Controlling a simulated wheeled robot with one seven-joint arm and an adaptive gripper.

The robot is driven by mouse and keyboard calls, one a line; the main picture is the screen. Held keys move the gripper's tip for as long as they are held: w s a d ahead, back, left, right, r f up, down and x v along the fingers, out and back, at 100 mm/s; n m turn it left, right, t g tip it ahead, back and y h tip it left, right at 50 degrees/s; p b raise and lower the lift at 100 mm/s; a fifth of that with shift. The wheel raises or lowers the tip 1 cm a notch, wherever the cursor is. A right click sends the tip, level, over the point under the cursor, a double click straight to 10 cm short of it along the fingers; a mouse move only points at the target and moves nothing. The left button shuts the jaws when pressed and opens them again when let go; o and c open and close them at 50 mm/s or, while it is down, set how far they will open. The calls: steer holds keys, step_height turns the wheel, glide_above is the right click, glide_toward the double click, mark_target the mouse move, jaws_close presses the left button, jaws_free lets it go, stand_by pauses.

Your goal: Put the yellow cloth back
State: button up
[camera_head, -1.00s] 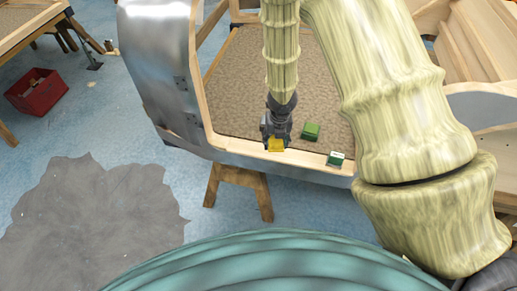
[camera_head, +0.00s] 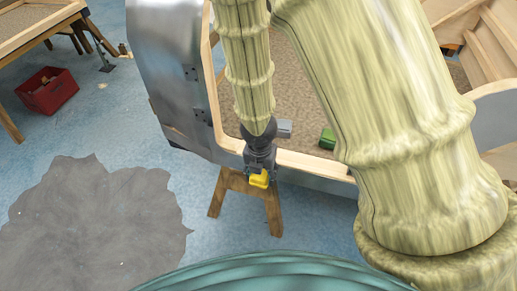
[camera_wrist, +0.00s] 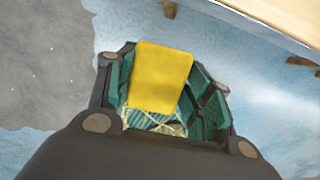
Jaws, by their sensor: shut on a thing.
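The yellow cloth (camera_head: 259,179) is a small yellow piece held at the tip of my gripper (camera_head: 258,172). In the wrist view the yellow cloth (camera_wrist: 160,78) stands up between the fingers of my gripper (camera_wrist: 165,95), which are shut on it. The gripper points down just outside the front edge of the wooden frame, above a wooden trestle. Blue floor and part of the grey patch show beyond the cloth in the wrist view.
The wooden frame's front rail (camera_head: 310,164) is beside the gripper. A green object (camera_head: 327,138) lies inside on the brown surface. A wooden trestle (camera_head: 240,189) stands below. A red crate (camera_head: 47,91) and grey patch (camera_head: 90,220) are on the open floor at left.

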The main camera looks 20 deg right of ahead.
steer(key=w+d+p, duration=0.1)
steer(key=w+p, duration=0.1)
steer(key=w, duration=0.2)
steer(key=w+d+f+p, duration=0.1)
steer(key=w, duration=0.4)
steer(key=w+d+p, duration=0.2)
steer(key=w, duration=0.3)
steer(key=shift+w+d+f+p, duration=0.1)
steer(key=shift+w+f+p, duration=0.05)
steer(key=shift+w+p, duration=0.15)
steer(key=shift+s+f+p, duration=0.15)
steer(key=shift+f+p, duration=0.2)
steer(key=shift+f, duration=1.45)
steer(key=shift+f, duration=0.1)
steer(key=o, duration=1.1)
steer(key=shift+c, duration=0.2)
step_height(320, 180, up, 12)
steer(key=s+b, duration=0.1)
steer(key=shift+a, duration=0.4)
